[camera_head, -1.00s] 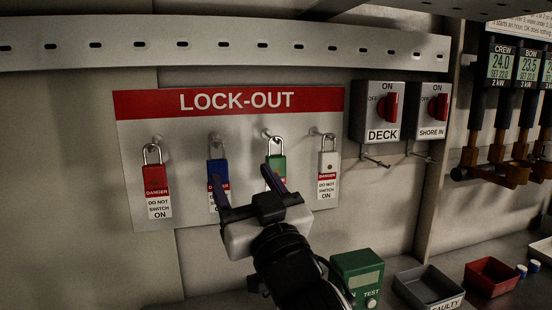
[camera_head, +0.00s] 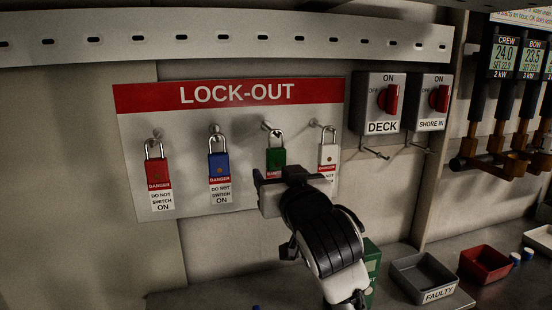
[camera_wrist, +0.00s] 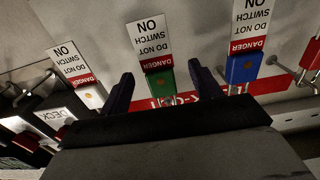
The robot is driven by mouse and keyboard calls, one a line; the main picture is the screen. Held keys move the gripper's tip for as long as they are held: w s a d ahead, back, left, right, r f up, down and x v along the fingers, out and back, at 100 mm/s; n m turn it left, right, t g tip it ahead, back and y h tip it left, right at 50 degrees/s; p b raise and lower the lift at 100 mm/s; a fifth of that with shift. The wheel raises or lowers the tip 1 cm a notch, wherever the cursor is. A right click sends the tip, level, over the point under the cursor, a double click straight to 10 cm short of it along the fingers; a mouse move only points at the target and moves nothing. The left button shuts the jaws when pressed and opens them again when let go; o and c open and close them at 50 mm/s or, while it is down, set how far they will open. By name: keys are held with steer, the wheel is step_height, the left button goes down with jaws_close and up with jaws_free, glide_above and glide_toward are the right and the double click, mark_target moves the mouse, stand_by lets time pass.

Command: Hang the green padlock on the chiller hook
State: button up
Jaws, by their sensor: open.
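The green padlock (camera_head: 276,158) hangs by its shackle from the third peg of the lock-out board (camera_head: 190,120). Its lower tag is partly hidden behind my gripper (camera_head: 275,181) in the head view. In the wrist view, which is upside down, the green padlock (camera_wrist: 158,84) shows between the two dark fingers of my gripper (camera_wrist: 158,82). The fingers are apart, with a gap on both sides of it; I cannot tell how deep it lies between them. No hook labelled chiller is readable. Small hooks (camera_head: 376,153) stick out below the DECK switch, and similar ones below SHORE IN.
A red padlock (camera_head: 157,172) and a blue padlock (camera_head: 218,165) hang to the left, a white padlock (camera_head: 327,155) close to the right. The DECK switch box (camera_head: 381,127) stands further right. A grey FAULTY tray (camera_head: 405,277) and red tray (camera_head: 488,252) sit on the bench.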

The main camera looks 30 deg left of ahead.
mark_target(278, 169)
steer(key=x, duration=0.1)
steer(key=p+x, duration=0.1)
steer(key=x, duration=0.2)
steer(key=shift+w+r+p, duration=0.15)
steer(key=shift+r+p, duration=0.1)
steer(key=shift+p, duration=0.05)
steer(key=shift+w+a+f, duration=0.1)
steer(key=shift+w+a, duration=0.25)
steer(key=shift+a, duration=0.1)
steer(key=c, duration=1.1)
steer(key=shift+c, duration=0.4)
